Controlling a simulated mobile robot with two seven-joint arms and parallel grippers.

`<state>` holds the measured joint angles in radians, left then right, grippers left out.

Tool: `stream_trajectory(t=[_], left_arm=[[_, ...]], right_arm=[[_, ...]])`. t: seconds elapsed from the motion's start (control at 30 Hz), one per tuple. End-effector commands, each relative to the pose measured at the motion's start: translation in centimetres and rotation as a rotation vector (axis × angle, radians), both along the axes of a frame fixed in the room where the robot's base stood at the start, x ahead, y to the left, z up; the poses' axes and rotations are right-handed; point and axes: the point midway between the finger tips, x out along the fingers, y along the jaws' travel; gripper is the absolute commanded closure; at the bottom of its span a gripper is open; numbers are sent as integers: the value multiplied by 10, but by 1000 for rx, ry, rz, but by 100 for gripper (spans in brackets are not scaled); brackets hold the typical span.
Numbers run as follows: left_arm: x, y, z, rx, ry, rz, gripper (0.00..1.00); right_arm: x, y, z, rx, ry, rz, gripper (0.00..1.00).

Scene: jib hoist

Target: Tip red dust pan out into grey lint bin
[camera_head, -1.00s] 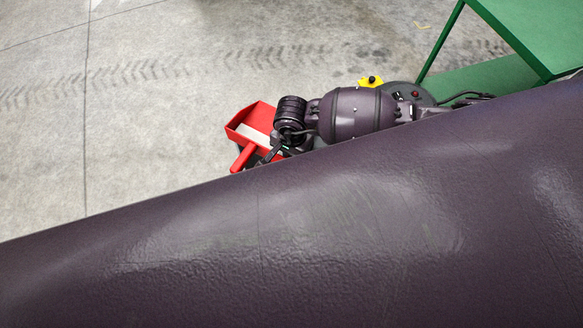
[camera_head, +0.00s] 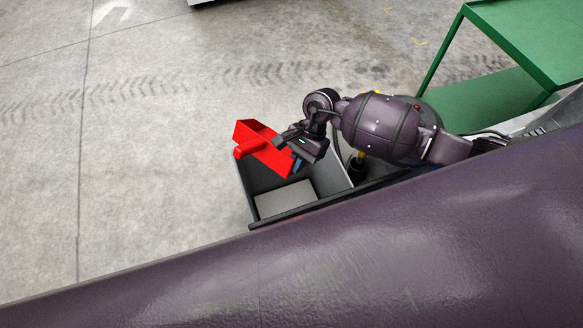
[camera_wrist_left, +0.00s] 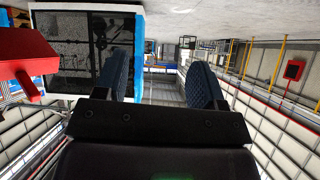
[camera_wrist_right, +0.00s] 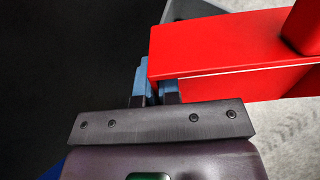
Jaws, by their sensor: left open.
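The red dust pan (camera_head: 262,147) is tilted in the air over the left rim of the dark grey bin (camera_head: 251,197). My right gripper (camera_head: 297,150) is at its right end. In the right wrist view the fingers (camera_wrist_right: 155,85) are close together at the edge of the dust pan (camera_wrist_right: 230,65), apparently pinching it. A pale grey rectangle shows inside the bin; I cannot tell whether it is contents or floor. My left gripper (camera_wrist_left: 160,82) is open and empty in the left wrist view; it is hidden in the head view.
A green table (camera_head: 535,40) with a lower shelf stands at the upper right. Bare concrete floor (camera_head: 140,150) lies to the left. A yellow-and-black item (camera_head: 359,162) stands beside the bin. My own arm covers the bottom of the head view.

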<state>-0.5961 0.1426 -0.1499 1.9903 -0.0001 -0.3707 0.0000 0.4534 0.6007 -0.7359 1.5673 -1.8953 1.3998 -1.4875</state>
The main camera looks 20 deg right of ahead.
Motion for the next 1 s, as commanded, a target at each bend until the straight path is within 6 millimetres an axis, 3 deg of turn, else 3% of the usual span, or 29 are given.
stream_trajectory(t=[0.03, 0.2, 0.6, 1.0], left_arm=[[-5, 0, -14, 0, 19, 1, 37], [-5, -2, -24, -1, 27, -2, 37], [13, -7, -27, 0, 7, -21, 37], [9, -4, -28, 5, 13, -23, 37]], right_arm=[[2, -5, -7, 29, 25, -4, 100], [8, -15, -6, 133, 91, -2, 100], [18, -29, 4, 277, 172, 0, 100], [19, -29, 7, 282, 173, 0, 100]])
